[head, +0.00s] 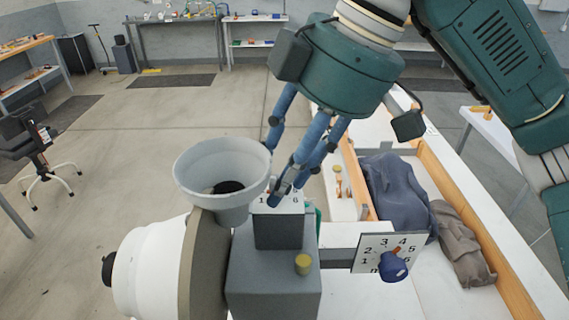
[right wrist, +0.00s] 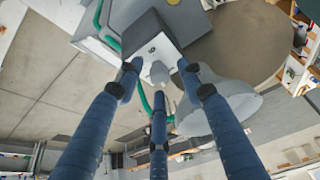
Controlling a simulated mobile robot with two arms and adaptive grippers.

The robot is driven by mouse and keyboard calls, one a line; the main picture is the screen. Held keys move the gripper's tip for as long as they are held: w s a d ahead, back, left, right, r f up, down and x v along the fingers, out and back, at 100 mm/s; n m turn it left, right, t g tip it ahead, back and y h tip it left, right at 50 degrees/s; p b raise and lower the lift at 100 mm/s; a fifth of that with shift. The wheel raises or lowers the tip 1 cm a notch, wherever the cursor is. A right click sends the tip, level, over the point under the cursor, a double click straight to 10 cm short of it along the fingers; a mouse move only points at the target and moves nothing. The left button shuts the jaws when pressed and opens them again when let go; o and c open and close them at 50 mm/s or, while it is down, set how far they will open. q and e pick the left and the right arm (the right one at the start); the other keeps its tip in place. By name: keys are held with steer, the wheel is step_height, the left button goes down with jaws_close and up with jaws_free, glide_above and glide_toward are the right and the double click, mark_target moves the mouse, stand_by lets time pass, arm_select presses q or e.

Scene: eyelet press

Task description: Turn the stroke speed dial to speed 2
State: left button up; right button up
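A small white number plate (head: 291,208) stands on top of the grey press housing, with a "1" and another digit, likely 6 or 8, partly readable. My right gripper (head: 281,184) reaches down from above in front of this plate, its blue fingers hiding most of it and any dial there. In the right wrist view, my right gripper's three fingers (right wrist: 160,76) are spread around a small light grey knob (right wrist: 159,71), with gaps visible. A second number plate (head: 366,250) at the right carries a blue knob (head: 393,266) with an orange pointer towards 4. My left gripper is out of view.
A grey hopper (head: 188,168) stands just left of the fingers. To the right, a wood-edged tray (head: 437,174) holds dark cloths (head: 396,187). Open floor lies to the left.

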steer(key=shift+s, duration=0.1)
steer(key=shift+c, duration=1.3)
steer(key=shift+w, duration=0.2)
jaws_close()
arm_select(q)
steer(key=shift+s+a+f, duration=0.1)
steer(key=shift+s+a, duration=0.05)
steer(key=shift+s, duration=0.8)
arm_select(e)
steer(key=shift+n, duration=0.3)
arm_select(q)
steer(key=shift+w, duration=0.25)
arm_select(e)
steer(key=shift+w+a+r+n+g, duration=0.1)
steer(key=shift+n+g, duration=0.5)
steer(key=shift+n, duration=0.8)
steer(key=shift+w+n+g, duration=0.1)
steer(key=shift+n+g, duration=0.5)
steer(key=shift+n, duration=0.8)
